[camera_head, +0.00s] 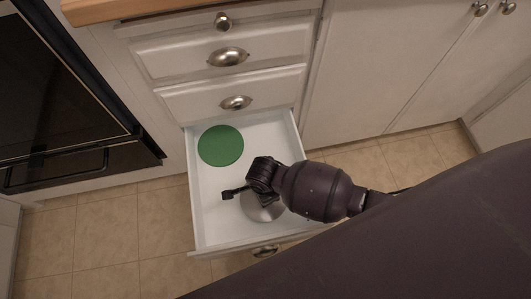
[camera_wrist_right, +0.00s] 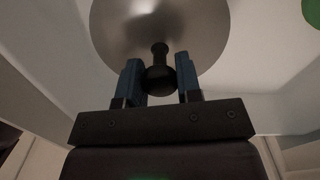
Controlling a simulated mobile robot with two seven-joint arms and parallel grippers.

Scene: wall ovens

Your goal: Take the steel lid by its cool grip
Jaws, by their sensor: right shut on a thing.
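The steel lid (camera_head: 262,207) lies in the open white drawer, partly hidden by my right arm in the head view. In the right wrist view the lid (camera_wrist_right: 205,30) is a shiny round disc with a black knob (camera_wrist_right: 160,78) on a short stem. My right gripper (camera_wrist_right: 160,75) has its blue fingers on both sides of the knob and is shut on it. In the head view my right gripper (camera_head: 232,193) is over the lid, its fingers seen only in part. I cannot tell whether the lid touches the drawer floor. My left gripper is not in view.
A green round disc (camera_head: 220,146) lies in the back left of the open drawer (camera_head: 262,134). Closed drawers with cup handles (camera_head: 228,57) are above. A dark oven (camera_head: 60,110) stands at the left. Closed cabinet doors (camera_head: 385,60) are at the right.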

